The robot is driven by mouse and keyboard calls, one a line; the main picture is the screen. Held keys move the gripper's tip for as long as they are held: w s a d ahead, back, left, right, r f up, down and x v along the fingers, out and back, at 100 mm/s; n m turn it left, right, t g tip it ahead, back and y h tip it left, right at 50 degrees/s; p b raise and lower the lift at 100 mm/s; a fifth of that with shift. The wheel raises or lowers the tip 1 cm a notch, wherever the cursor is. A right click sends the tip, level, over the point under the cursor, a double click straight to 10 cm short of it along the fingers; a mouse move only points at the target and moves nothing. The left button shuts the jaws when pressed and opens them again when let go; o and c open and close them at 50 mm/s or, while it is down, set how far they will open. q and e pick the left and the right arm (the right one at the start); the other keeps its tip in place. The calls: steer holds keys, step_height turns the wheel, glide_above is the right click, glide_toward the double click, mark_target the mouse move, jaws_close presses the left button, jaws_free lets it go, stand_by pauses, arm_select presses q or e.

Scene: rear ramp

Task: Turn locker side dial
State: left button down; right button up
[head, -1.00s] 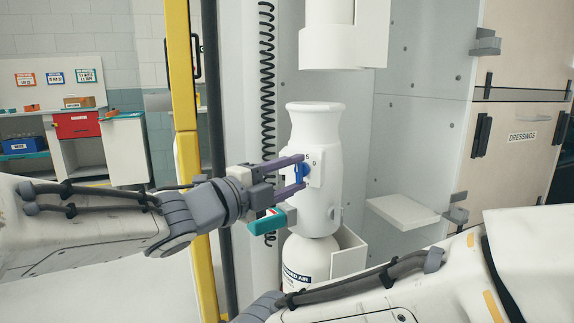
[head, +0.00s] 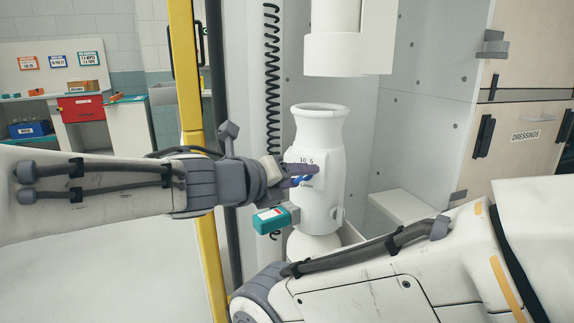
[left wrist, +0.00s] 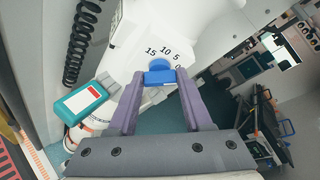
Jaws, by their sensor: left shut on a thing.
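The side dial is a blue knob (head: 301,181) on a white plate with printed numbers, on the side of a white bottle-shaped housing (head: 322,146). In the left wrist view the blue dial (left wrist: 160,69) has a raised grip bar, with 15, 10, 5 and 0 printed in an arc around it. My left gripper (head: 305,181) is shut on the dial; its purple fingers (left wrist: 160,82) press on both ends of the bar. In the head view the fingers partly cover the dial. My right arm crosses the lower right of the head view, its gripper out of sight.
A teal block (head: 271,219) sticks out just below my left gripper. A black coiled cord (head: 272,90) hangs behind it, and a yellow post (head: 190,90) stands to the left. A white cylinder (head: 335,50) hangs above the housing. A small white shelf (head: 398,208) is at right.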

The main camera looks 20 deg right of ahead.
arm_select(q)
steer(key=shift+w+r+m+t+y+p, duration=0.1)
steer(key=shift+r+m+t+y+p, duration=0.2)
steer(key=shift+r+m+y+p, duration=0.3)
stand_by(0.3)
steer(key=shift+c, duration=1.6)
jaws_free()
steer(key=shift+f, duration=0.2)
steer(key=shift+a, duration=0.1)
